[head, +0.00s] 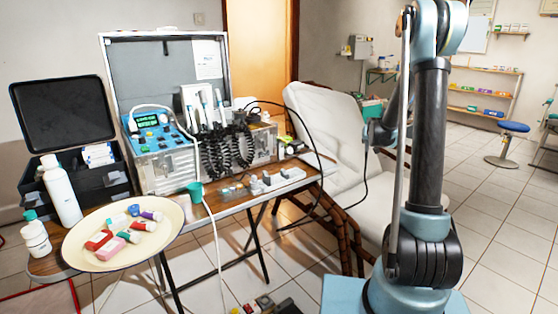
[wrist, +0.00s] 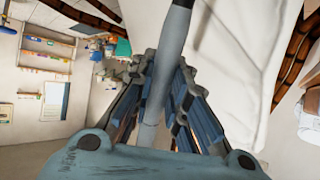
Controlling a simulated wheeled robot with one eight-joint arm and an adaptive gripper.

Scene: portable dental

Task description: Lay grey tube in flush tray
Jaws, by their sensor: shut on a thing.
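In the wrist view my gripper (wrist: 167,80) is shut on the grey tube (wrist: 174,35), a long smooth blue-grey tube that runs between the two fingers and out past the top edge of the picture. In the head view the gripper end is small and partly hidden behind my arm, in front of the white chair, and the tube cannot be made out clearly there. I cannot tell for sure which container is the flush tray. A pale tray with small white and grey pieces (head: 264,186) lies on the table in front of the dental unit.
A cream oval dish (head: 88,259) at the front left holds several coloured tubes and packs. The dental unit (head: 165,160) with black coiled hoses, a teal cup (head: 196,192), white bottles (head: 61,190) and an open black case (head: 65,112) crowd the table. The white chair (head: 325,120) stands behind my arm.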

